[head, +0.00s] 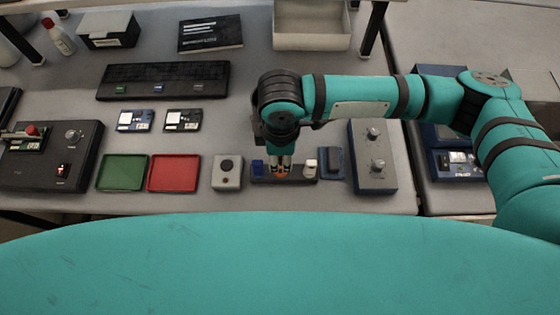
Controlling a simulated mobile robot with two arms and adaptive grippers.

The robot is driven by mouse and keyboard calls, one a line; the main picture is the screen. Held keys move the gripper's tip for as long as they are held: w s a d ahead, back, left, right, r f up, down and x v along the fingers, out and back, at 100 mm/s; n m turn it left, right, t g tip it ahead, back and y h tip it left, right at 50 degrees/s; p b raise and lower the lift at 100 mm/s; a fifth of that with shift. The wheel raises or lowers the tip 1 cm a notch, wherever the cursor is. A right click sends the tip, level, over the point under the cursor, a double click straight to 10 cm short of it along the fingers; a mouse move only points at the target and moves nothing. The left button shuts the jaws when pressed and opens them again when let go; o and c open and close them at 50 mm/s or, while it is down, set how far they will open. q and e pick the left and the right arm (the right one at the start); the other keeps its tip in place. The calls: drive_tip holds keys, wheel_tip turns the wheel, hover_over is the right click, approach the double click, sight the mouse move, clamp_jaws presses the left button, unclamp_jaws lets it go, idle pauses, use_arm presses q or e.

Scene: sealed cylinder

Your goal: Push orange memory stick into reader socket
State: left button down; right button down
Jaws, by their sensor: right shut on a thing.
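My right gripper (281,164) points down over a dark holder (298,179) near the front edge of the table. It is shut on the orange memory stick (282,174), whose orange part shows just below the fingertips. A blue stick (258,167) stands left of it and a whitish stick (310,166) stands right of it in the same holder. I cannot tell whether the orange stick is seated in the holder or lifted clear. The reader socket cannot be made out for certain. My left gripper is not in view.
A grey box with a round black knob (226,173) stands left of the holder. A small blue item (331,162) and a grey panel with two knobs (373,160) stand to its right. Red (174,188) and green (122,188) trays lie further left. A long black unit (162,95) lies behind.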

drive_tip(key=shift+r+p, duration=0.6)
drive_tip(key=shift+r, duration=0.15)
drive_tip(key=shift+w+d+f, duration=0.1)
drive_tip(key=shift+d, duration=0.15)
drive_tip(key=w+d+r+m+b, duration=0.1)
drive_tip(key=d+m+b, duration=0.2)
drive_tip(key=d+m, duration=0.6)
drive_tip(key=d+r+m+b, duration=0.2)
drive_tip(key=d+m+b, duration=0.2)
drive_tip(key=d+m, duration=0.5)
drive_tip(key=shift+w+d+r, duration=0.25)
drive_tip(key=shift+w, duration=0.15)
drive_tip(key=shift+a, duration=0.1)
